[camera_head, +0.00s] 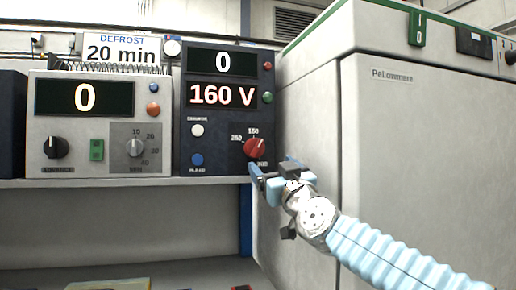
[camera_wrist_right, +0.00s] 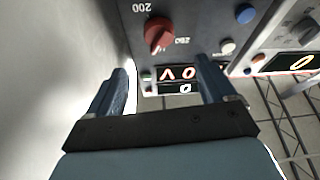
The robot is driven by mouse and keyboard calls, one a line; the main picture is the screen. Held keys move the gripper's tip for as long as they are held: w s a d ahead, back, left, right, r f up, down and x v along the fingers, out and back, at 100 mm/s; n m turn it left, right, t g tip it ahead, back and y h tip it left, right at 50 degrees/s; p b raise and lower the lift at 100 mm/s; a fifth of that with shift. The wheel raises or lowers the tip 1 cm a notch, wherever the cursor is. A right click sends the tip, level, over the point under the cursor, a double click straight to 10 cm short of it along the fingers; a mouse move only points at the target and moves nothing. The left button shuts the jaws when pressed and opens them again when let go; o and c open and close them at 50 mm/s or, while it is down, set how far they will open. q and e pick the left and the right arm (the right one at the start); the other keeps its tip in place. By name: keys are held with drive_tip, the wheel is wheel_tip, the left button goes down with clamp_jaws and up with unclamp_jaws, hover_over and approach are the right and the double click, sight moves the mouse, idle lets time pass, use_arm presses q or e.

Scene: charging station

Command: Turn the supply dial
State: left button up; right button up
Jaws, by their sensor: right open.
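The supply dial is a red knob (camera_head: 255,147) at the lower right of the dark supply unit (camera_head: 220,152), with numbers around it. It also shows in the right wrist view as a red dial (camera_wrist_right: 158,33), upside down, beyond the fingertips and roughly between them. The supply unit's displays read 0 and 160 V. My right gripper (camera_head: 273,170) is open and empty, just below and right of the dial in the head view. Its two fingers (camera_wrist_right: 165,82) are spread apart and appear clear of the dial. My left gripper is not in view.
A light grey unit (camera_head: 95,122) with black and grey knobs stands left on the same shelf (camera_head: 110,183). A DEFROST 20 min sign (camera_head: 122,48) stands behind it. A large pale cabinet (camera_head: 430,150) rises close on the right, beside my right arm.

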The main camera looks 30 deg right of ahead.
sight(257, 149)
drive_tip(key=p+x, duration=0.3)
drive_tip(key=x, duration=0.8)
drive_tip(key=shift+c, duration=0.2)
drive_tip(key=c, duration=1)
drive_tip(key=shift+m, duration=0.5)
drive_tip(key=shift+m+g+h, duration=0.35)
drive_tip(key=shift+m+h, duration=0.8)
drive_tip(key=shift+m, duration=0.8)
drive_tip(key=shift+m+g+h, duration=0.35)
drive_tip(key=shift+m+h, duration=0.8)
drive_tip(key=shift+m, duration=0.8)
